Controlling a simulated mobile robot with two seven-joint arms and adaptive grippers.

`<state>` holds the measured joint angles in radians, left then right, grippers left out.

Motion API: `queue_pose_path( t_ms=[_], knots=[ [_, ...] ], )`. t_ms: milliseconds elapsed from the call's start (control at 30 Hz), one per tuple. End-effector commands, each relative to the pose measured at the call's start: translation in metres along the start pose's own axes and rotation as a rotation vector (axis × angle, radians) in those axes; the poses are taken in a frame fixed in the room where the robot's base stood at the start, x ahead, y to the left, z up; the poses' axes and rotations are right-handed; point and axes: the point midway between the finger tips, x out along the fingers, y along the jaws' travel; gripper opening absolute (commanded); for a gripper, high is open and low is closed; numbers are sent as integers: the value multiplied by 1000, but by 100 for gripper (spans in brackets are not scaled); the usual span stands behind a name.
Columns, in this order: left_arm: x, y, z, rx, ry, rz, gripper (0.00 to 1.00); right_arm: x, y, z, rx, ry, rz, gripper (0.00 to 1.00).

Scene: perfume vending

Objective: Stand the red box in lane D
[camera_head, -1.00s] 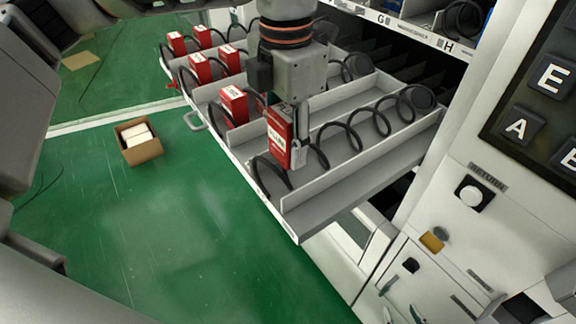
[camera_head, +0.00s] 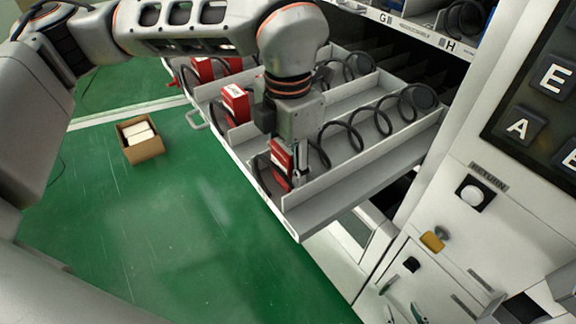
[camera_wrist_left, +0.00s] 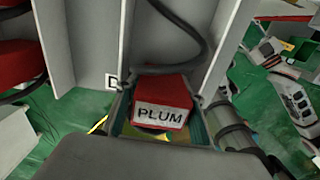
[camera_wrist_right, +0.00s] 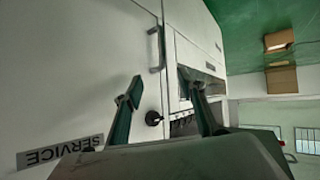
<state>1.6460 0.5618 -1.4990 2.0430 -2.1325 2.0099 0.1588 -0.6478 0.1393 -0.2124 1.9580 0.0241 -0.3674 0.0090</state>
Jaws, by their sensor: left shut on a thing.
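The red box (camera_head: 280,158) stands roughly upright at the front of an end lane of the pulled-out tray (camera_head: 335,205), beside a black spiral. My left gripper (camera_head: 291,172) is shut on it from above, and the gripper hides part of it. In the left wrist view the red box (camera_wrist_left: 160,95) shows a white PLUM label between the fingers. A small D tag (camera_wrist_left: 112,81) is on the front edge of the divider just left of it. Whether its base touches the lane floor is hidden. My right gripper (camera_wrist_right: 162,82) is open and empty in front of a white panel.
Other red boxes (camera_head: 235,103) stand in neighbouring lanes to the left, between thin dividers and spirals. The white machine front with a keypad (camera_head: 535,100) stands close on the right. A cardboard box (camera_head: 141,150) lies on the open green floor to the left.

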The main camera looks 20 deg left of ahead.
Motion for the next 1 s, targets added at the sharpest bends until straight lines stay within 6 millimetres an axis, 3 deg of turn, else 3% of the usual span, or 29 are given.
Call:
queue_pose_path(
  t_ms=[367,533,1000],
  knots=[
    [0,0,0,0,1,0,45,0,0,-2,0,3,1,40],
    [-10,0,1,0,-2,1,45,-2,1,-5,0,7,1,40],
    [-100,0,1,-1,-2,2,45,2,-1,3,1,1,0,40]
  ],
)
